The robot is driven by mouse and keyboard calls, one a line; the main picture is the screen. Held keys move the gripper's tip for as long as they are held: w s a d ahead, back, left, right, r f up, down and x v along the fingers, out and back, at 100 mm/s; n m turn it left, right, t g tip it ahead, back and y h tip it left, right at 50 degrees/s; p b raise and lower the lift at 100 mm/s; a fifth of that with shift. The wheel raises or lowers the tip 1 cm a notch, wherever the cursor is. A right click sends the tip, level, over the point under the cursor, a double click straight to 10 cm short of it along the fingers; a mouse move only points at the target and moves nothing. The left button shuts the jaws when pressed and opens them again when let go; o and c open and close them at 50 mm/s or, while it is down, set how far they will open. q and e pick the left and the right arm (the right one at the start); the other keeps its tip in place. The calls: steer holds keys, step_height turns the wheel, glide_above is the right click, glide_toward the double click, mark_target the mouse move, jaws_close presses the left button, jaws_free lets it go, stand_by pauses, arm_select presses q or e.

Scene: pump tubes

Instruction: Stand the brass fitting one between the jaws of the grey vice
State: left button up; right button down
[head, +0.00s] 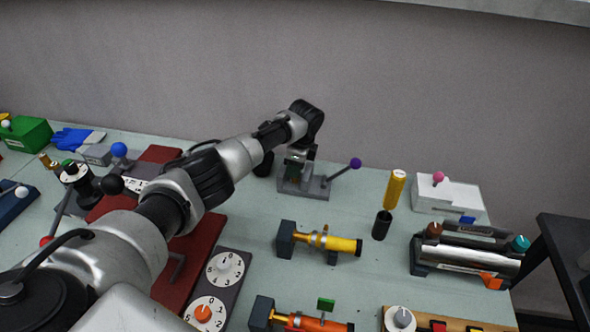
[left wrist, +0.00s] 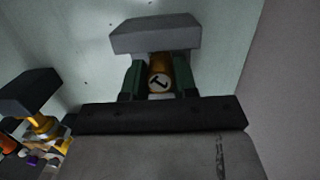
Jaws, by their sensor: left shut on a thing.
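The brass fitting one (left wrist: 158,78) shows its numbered end in the left wrist view. My left gripper (left wrist: 160,82) is shut on it, with a green-padded finger on each side. A grey block (left wrist: 155,36), which looks like part of the vice, is close beyond the fitting. In the head view the grey vice (head: 303,187), with a purple-knobbed handle, stands at the back of the table. My left gripper (head: 299,158) is right at it, pointing down. The fitting is mostly hidden there, and I cannot tell whether it touches the vice floor. My right gripper is out of view.
A yellow cylinder (head: 395,188) and a black cup (head: 381,225) stand right of the vice. A yellow-and-brass tube assembly (head: 325,241) lies in front of it. A white box (head: 447,196) is at the back right. A wall runs behind the table.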

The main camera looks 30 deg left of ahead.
arm_select(q)
steer(key=shift+s, duration=0.1)
steer(key=o, duration=1)
steer(key=shift+f, duration=0.1)
step_height(320, 180, up, 12)
steer(key=d+b, duration=0.1)
steer(key=shift+w+d, duration=0.3)
steer(key=shift+d, duration=0.1)
